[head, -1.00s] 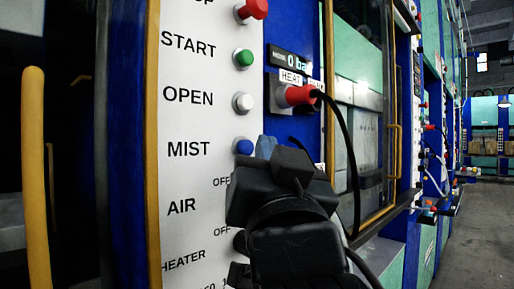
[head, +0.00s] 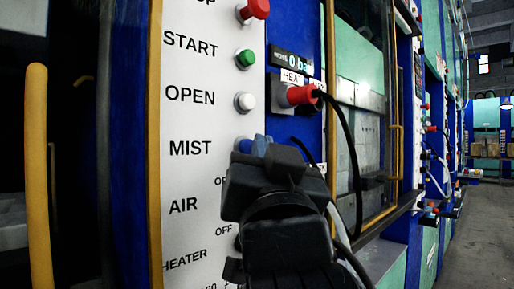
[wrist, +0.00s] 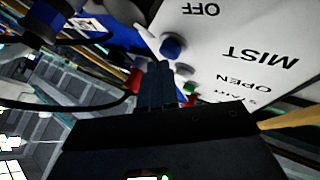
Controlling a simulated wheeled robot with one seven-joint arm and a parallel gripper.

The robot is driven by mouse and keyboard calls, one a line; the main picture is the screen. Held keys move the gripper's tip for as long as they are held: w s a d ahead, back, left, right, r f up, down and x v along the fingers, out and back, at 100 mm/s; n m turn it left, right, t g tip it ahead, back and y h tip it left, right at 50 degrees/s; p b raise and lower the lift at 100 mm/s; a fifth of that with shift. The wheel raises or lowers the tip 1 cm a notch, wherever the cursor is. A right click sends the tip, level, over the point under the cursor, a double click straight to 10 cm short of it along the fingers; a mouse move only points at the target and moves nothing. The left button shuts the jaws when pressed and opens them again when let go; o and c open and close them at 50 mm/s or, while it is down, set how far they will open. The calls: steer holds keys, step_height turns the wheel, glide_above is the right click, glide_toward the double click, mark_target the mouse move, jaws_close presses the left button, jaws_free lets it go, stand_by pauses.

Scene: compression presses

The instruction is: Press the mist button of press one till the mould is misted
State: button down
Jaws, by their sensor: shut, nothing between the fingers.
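The white control panel (head: 190,120) of the nearest press carries the word MIST beside a blue button (head: 243,146). In the head view the button is partly hidden by my gripper (head: 262,143). My gripper is shut and empty, its bluish fingers just right of the button. In the wrist view, which shows the panel upside down, the blue mist button (wrist: 171,47) stands just beyond the fingertips (wrist: 158,66), slightly up and right of them. A small gap seems to lie between them; I cannot tell whether they touch. I cannot make out the mould.
A white OPEN button (head: 243,102), green START button (head: 245,59) and red button (head: 256,9) sit above. A yellow bar (head: 38,180) stands left. More presses line the aisle.

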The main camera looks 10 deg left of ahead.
steer(key=shift+w+a, duration=0.2)
steer(key=shift+a, duration=0.1)
stand_by(0.4)
stand_by(0.4)
steer(key=shift+s+d, duration=0.55)
steer(key=shift+d, duration=0.15)
steer(key=s+d, duration=0.1)
steer(key=d, duration=0.1)
steer(key=s+d+p, duration=0.1)
steer(key=s+d, duration=0.1)
stand_by(0.4)
stand_by(0.6)
